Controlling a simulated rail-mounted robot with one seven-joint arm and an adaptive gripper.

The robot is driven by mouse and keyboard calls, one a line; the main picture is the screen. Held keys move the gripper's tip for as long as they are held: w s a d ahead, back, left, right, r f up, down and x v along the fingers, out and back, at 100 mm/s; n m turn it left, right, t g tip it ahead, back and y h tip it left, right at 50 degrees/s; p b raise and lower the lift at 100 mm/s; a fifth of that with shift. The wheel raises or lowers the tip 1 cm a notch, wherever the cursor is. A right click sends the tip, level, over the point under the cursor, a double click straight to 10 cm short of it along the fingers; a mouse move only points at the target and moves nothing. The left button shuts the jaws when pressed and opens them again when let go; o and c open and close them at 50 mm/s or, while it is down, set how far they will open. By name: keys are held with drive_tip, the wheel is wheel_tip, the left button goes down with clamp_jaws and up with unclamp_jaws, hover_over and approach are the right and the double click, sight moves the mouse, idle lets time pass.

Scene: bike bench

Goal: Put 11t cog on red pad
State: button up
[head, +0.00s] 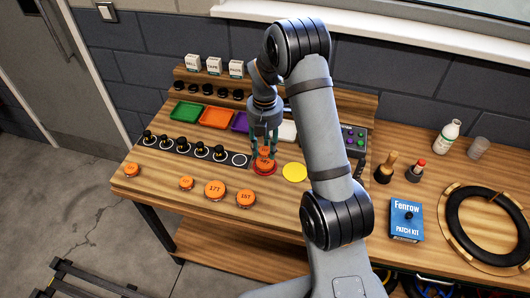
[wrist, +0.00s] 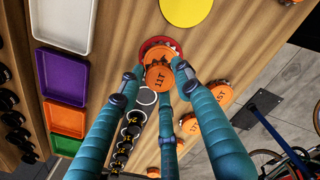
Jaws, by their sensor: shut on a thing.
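The orange 11T cog (wrist: 159,77) is between the teal fingers of my gripper (wrist: 166,92), its label facing the wrist camera. In the head view the cog (head: 263,151) shows between the fingertips of my gripper (head: 264,146), which are closed around it. The red pad (head: 264,171) lies directly below, and its red rim also shows past the cog in the wrist view (wrist: 160,42). The cog and fingers hide much of the pad. I cannot tell whether the cog touches it.
Other orange cogs, including a 17T (head: 215,190) and a 15T (head: 245,198), lie along the front edge. A yellow pad (head: 295,172) is to the right. A dark strip with several pegs (head: 183,146) is to the left. Coloured trays (head: 185,111) stand behind.

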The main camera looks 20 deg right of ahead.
sight(265, 151)
wheel_tip(265, 151, down, 4)
drive_tip(key=shift+r+p, duration=0.25)
drive_tip(key=shift+p, duration=0.2)
drive_tip(key=shift+f, duration=0.1)
drive_tip(key=shift+f+b, duration=0.15)
drive_tip(key=shift+b, duration=0.15)
drive_tip(key=o, duration=1)
drive_tip(key=shift+c, duration=0.2)
drive_tip(key=shift+o, duration=0.7)
wheel_tip(265, 151, up, 13)
drive_tip(key=shift+f, duration=0.2)
drive_tip(key=shift+f, duration=0.1)
